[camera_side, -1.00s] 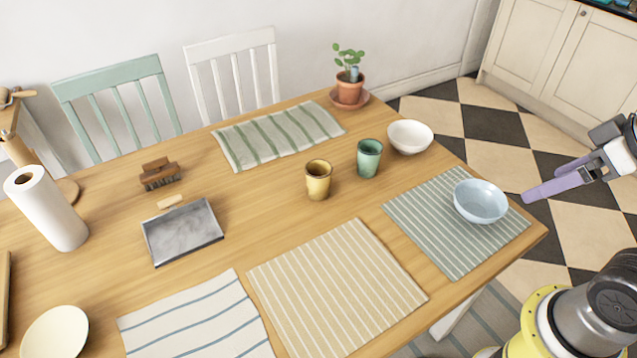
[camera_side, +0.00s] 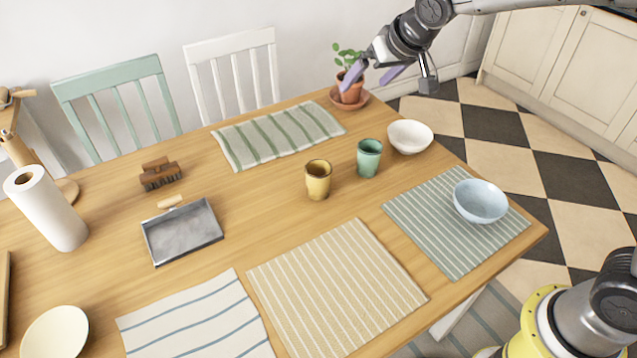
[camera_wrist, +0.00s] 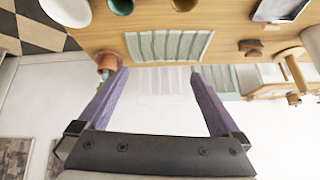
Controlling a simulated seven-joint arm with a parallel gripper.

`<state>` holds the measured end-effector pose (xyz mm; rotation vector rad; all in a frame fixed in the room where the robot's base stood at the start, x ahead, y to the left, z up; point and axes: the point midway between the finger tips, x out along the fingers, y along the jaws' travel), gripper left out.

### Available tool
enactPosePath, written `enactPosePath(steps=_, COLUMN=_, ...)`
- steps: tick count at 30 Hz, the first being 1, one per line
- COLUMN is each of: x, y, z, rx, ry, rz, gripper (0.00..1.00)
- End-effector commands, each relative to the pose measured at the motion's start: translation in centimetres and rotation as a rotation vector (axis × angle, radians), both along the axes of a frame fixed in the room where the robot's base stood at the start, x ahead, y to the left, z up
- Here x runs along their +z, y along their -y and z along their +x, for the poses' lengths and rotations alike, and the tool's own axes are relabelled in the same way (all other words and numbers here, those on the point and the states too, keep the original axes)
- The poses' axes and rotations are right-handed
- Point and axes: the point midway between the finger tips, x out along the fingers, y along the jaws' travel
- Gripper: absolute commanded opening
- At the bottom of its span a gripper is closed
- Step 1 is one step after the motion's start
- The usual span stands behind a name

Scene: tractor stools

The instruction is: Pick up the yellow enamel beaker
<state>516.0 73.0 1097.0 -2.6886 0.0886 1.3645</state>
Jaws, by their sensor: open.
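The yellow enamel beaker (camera_side: 318,181) stands upright on the wooden table, left of the green beaker (camera_side: 369,158). In the wrist view the yellow beaker (camera_wrist: 184,4) is cut off at the top edge. My gripper (camera_side: 368,76) has purple fingers and is open and empty. In the side view it overlaps the potted plant at the table's far right corner, above and behind the beakers. In the wrist view my gripper (camera_wrist: 158,72) has its fingers spread wide, with the far table edge beyond them.
The potted plant (camera_side: 352,88) shows close to my fingers. A white bowl (camera_side: 410,136) stands right of the green beaker. A blue bowl (camera_side: 480,201) sits on a striped mat (camera_side: 440,240). Table around the yellow beaker is clear.

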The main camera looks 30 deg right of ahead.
Motion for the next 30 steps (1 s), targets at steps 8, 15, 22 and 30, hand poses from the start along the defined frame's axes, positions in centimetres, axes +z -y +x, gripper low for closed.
enactPosePath(steps=8, x=-13.3, y=-5.5, z=4.6, rx=0.086, ry=-0.159, rz=-0.049, gripper=1.00)
enactPosePath(steps=15, x=-18.7, y=-7.0, z=3.7, rx=0.117, ry=-0.241, rz=-0.073, gripper=1.00)
enactPosePath(steps=22, x=-22.1, y=-7.1, z=5.0, rx=0.119, ry=-0.242, rz=-0.073, gripper=1.00)
enactPosePath(steps=30, x=-25.6, y=-7.0, z=6.6, rx=0.117, ry=-0.240, rz=-0.072, gripper=1.00)
